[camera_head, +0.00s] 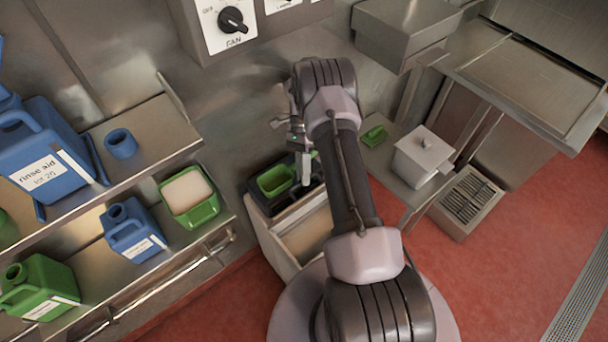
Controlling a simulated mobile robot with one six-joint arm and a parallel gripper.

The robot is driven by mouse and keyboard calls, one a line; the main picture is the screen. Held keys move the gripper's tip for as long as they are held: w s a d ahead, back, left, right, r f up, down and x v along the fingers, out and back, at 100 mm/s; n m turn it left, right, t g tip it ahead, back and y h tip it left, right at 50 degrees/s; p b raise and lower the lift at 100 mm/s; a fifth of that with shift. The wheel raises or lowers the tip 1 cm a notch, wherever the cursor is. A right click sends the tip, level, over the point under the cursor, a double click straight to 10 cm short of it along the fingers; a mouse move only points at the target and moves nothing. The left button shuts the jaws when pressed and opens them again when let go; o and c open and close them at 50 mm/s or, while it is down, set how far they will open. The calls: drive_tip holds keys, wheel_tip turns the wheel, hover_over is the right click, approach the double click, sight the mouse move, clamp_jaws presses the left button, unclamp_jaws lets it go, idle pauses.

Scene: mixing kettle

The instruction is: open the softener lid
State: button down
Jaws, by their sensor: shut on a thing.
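My gripper (300,152) is at the middle of the picture, over the right part of a low pale cabinet (285,235) with a dark top, which appears to be the softener. The jaws are closed at the dark top, apparently on the softener lid, though the held part is mostly hidden by the gripper and my arm. A green-edged opening (274,181) shows in the dark top, left of the gripper. How far the lid stands open cannot be made out.
Left shelves hold blue jugs (133,232), a rinse aid container (40,150) and a green tub (191,197) with pale contents. At right are a small green object (374,135), a white knobbed box (424,156) and a grated unit (466,202). A fan knob (232,20) is above.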

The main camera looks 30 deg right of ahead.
drive_tip(key=c, duration=1.5)
unclamp_jaws()
drive_tip(key=shift+f, duration=0.1)
drive_tip(key=s+a+r+p, duration=0.1)
drive_tip(key=s+a, duration=0.1)
drive_tip(key=s, duration=0.3)
drive_tip(key=s+a+r+p, duration=0.1)
drive_tip(key=s+r+p, duration=0.1)
drive_tip(key=s, duration=0.3)
drive_tip(key=s+a+r+p, duration=0.2)
drive_tip(key=s, duration=0.3)
drive_tip(key=shift+a, duration=0.35)
